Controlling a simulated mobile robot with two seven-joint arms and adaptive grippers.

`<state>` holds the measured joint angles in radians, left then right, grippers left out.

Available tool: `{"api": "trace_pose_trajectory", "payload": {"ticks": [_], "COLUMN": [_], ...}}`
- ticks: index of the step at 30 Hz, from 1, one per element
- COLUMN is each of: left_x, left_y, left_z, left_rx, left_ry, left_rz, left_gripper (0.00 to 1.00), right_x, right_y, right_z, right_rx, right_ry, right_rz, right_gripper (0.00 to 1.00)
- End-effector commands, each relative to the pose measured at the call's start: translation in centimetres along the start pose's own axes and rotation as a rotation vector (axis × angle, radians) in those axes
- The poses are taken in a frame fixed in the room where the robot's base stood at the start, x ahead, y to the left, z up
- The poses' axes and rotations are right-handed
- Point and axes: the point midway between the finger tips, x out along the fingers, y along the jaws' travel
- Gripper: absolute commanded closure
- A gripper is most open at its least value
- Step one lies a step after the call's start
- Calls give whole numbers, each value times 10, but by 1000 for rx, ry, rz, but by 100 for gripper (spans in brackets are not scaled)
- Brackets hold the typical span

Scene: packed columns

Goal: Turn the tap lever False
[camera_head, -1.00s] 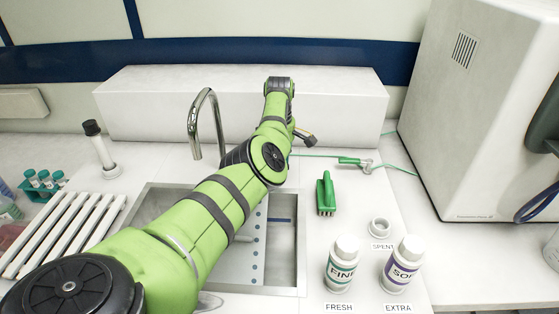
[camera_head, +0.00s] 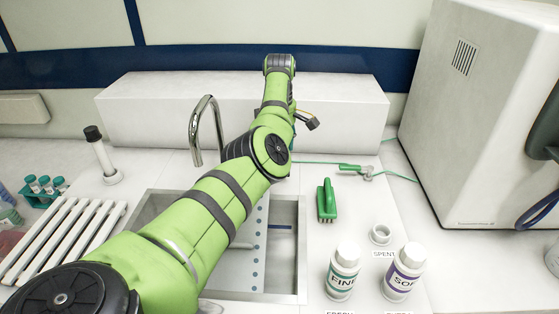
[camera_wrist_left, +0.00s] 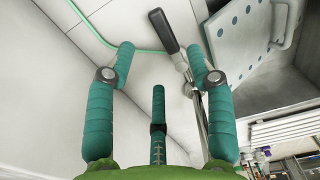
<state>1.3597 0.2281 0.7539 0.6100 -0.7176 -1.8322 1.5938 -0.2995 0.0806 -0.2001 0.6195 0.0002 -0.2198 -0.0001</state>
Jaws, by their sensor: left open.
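The tap's chrome gooseneck spout (camera_head: 193,128) rises behind the sink in the head view. My left arm reaches across the sink and hides the tap's lever and my left gripper there. In the left wrist view my left gripper (camera_wrist_left: 162,48) is open, its teal fingers spread. The lever, a bar with a black grip (camera_wrist_left: 163,31), shows between the two outer fingertips, nearer the right one. The chrome tap body (camera_wrist_left: 193,85) runs beside and partly behind the right finger. I cannot tell whether a finger touches the lever. My right gripper is not in view.
The steel sink (camera_head: 300,250) lies under my left arm. A green brush (camera_head: 326,202), a FINE bottle (camera_head: 342,274) and a SOF-labelled bottle (camera_head: 403,274) stand right of it. A green hose (camera_head: 320,161) runs behind. A white rack (camera_head: 65,235) is at left, a large white machine (camera_head: 480,120) at right.

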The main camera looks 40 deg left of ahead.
Motion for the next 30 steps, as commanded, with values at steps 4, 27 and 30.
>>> {"api": "trace_pose_trajectory", "payload": {"ticks": [4,27,30], "left_x": [-29,-50,-50], "left_y": [1,0,0], "left_z": [0,-1,-1], "left_rx": [-1,-2,-2], "left_ry": [-1,0,0], "left_rz": [3,0,0], "left_gripper": [46,46,46], "right_x": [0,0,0], "right_y": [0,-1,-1], "right_z": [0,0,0], "right_rx": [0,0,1], "right_ry": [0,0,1], "right_rz": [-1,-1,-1], "right_gripper": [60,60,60]}}
